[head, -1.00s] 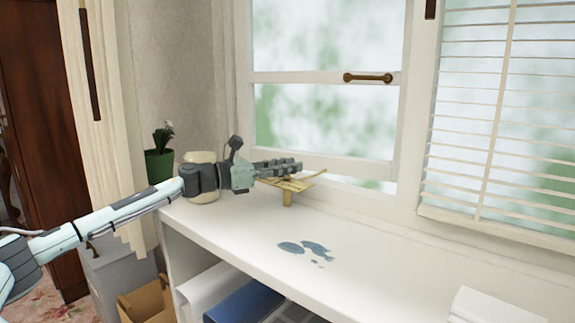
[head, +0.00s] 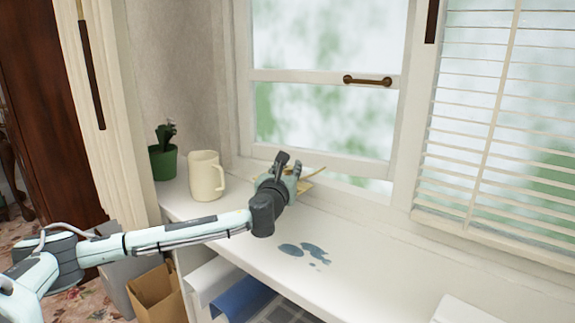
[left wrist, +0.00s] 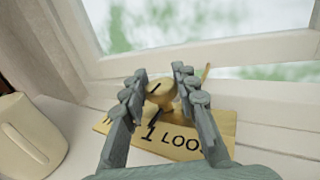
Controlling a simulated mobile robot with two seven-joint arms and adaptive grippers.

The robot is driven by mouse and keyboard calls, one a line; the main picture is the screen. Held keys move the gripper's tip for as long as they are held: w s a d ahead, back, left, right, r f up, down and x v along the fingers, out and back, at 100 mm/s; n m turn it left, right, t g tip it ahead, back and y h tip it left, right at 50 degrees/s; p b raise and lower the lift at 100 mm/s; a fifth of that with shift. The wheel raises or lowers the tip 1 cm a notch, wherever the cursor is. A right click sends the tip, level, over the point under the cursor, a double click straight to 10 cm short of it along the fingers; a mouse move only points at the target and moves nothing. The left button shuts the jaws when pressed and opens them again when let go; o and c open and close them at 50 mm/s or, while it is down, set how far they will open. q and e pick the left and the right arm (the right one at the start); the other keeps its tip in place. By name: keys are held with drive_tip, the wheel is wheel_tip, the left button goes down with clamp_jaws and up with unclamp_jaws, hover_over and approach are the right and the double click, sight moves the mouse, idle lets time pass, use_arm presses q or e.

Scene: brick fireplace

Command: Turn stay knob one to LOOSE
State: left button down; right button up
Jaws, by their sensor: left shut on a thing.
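Stay knob one (left wrist: 161,95) is a brass knob with a dark line on its top, in the left wrist view. It stands over a brass plate (left wrist: 170,124) marked "1" and part of "LOOSE"; the rest of the lettering is hidden by my fingers. My left gripper (left wrist: 160,80) has its fingers on both sides of the knob and is shut on it. In the head view my left gripper (head: 287,163) is at the window end of the sill and mostly hides the knob and plate. My right gripper is not in view.
A cream mug (head: 205,178) stands left of the gripper, with a potted plant (head: 163,155) behind it. Blue-grey stains (head: 303,251) mark the white sill. The window frame (head: 330,163) rises just behind. The sill to the right is mostly clear.

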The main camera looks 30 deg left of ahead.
sight(287, 167)
use_arm(q)
drive_tip(key=n+g+y, duration=0.3)
drive_tip(key=y, duration=0.1)
drive_tip(key=n+g+y, duration=0.3)
drive_tip(key=shift+w+d+y, duration=0.1)
drive_tip(key=shift+d+y, duration=0.05)
drive_tip(key=shift+y, duration=0.25)
drive_tip(key=n+g+y, duration=0.2)
drive_tip(key=n+g, duration=0.1)
drive_tip(key=g, duration=0.2)
drive_tip(key=shift+n, duration=0.4)
drive_tip(key=shift+r+n+g+y, duration=0.1)
drive_tip(key=shift+n+g+y, duration=0.5)
drive_tip(key=shift+n+g, duration=1.05)
drive_tip(key=shift+a+g, duration=0.2)
drive_tip(key=shift+g, duration=0.35)
drive_tip(key=c, duration=1.1)
unclamp_jaws()
drive_tip(key=shift+m, duration=0.25)
drive_tip(key=shift+c, duration=0.2)
wheel_tip(287, 167, up, 10)
